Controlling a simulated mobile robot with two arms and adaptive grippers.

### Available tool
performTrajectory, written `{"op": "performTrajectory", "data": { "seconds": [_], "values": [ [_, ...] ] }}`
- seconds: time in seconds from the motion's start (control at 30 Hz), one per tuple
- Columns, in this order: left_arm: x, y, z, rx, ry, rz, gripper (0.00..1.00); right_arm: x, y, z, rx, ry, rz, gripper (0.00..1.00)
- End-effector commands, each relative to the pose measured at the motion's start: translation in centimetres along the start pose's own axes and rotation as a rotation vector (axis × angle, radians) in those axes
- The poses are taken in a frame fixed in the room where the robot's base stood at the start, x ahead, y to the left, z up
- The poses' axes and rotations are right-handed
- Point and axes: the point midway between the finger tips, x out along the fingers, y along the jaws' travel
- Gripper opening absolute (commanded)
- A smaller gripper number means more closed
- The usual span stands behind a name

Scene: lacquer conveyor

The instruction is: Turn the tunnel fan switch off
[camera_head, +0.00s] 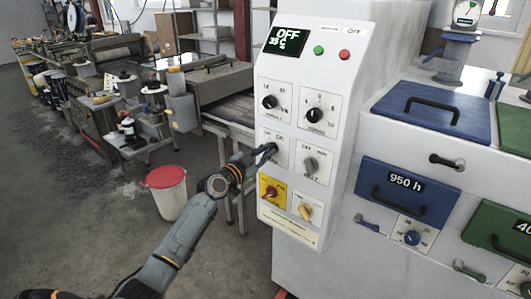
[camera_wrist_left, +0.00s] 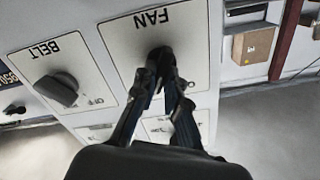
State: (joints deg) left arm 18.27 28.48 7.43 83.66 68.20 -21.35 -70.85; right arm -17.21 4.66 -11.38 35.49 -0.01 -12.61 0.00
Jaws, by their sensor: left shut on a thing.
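The white control panel (camera_head: 300,120) stands at the centre of the head view. Its fan switch is a dark knob (camera_wrist_left: 160,52) on a plate labelled FAN (camera_wrist_left: 125,45), which appears upside down in the left wrist view. My left gripper (camera_head: 270,150) reaches the panel from the left and is shut on this knob; its fingers (camera_wrist_left: 162,72) also show in the wrist view. The fingers hide most of the knob, so its pointing direction cannot be told. My right gripper is not in view.
Beside the fan plate is the grey belt knob (camera_head: 311,164). Two black knobs sit above, and a red switch (camera_head: 270,193) and a yellowish knob (camera_head: 305,211) below. The display (camera_head: 282,42) reads OFF and about 39 °C. A red-lidded bucket (camera_head: 167,190) stands on the floor left.

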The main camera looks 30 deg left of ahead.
Motion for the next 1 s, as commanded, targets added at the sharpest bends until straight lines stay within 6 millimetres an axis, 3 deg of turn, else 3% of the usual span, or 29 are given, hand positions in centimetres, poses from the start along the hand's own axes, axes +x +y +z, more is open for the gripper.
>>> {"op": "performTrajectory", "data": {
  "seconds": [0.37,1.0],
  "values": [
    [0.0,0.0,0.1,-0.142,0.001,0.000,0.00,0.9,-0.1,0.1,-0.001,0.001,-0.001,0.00],
    [0.0,-0.3,0.2,-0.732,-0.001,0.001,0.00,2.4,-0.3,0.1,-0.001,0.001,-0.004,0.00]
  ]
}}
